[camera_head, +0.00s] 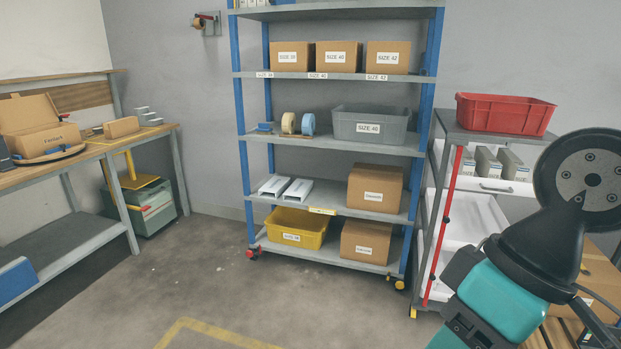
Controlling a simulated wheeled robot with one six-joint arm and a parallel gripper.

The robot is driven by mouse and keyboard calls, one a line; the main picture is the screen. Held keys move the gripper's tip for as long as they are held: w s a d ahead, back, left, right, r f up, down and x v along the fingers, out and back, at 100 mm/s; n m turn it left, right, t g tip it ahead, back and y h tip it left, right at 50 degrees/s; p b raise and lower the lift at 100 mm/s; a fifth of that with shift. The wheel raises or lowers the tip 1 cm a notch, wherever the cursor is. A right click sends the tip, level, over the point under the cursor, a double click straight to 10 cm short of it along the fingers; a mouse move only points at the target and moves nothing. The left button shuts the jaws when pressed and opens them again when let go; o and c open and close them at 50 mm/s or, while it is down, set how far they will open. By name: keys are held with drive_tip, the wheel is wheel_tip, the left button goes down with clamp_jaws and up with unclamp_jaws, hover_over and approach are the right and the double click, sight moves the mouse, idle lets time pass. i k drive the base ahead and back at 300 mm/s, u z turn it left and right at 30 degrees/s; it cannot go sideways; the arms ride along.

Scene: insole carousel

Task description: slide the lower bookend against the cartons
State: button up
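I cannot make out a bookend for certain. Two pale, low, channel-like pieces (285,187) lie side by side on the lower middle shelf of the blue rack, left of a brown carton (375,188), with a wide gap between. Another brown carton (365,242) stands on the bottom shelf, right of the yellow bin. Three labelled cartons (339,57) stand in a row on the upper shelf. Several narrow grey cartons (488,163) stand in a white drawer at right. My arm fills the lower right; my gripper is not in view.
A yellow bin (297,227) sits on the bottom shelf. A grey bin (370,124) and tape rolls (289,123) are on the middle shelf. A red crate (504,113) tops the cart at right. A workbench (95,154) stands left. The floor before the rack is clear.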

sight(423, 72)
drive_tip(key=z, duration=0.2)
drive_tip(key=i, duration=2.3)
drive_tip(key=z, duration=0.5)
